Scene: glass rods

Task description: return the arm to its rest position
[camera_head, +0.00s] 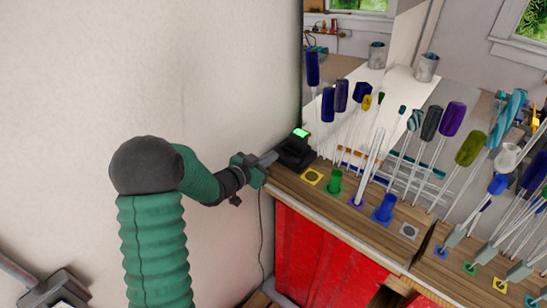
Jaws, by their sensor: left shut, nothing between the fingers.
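My left arm, green with a dark grey elbow, comes in at the lower left and reaches right. Its gripper (270,158) is shut and empty. The gripper is in front of the wall at the left end of the wooden bench (345,218), close to a small black device (295,152) with a lit green screen. I cannot tell whether it touches the device. My right gripper is not in view.
On the bench are a yellow square (312,176), a green holder (335,182), a blue holder (383,208) and a grey square (409,231). Many glass rods with coloured ends, such as a purple one (452,118), stand to the right. Red panels (325,262) front the bench.

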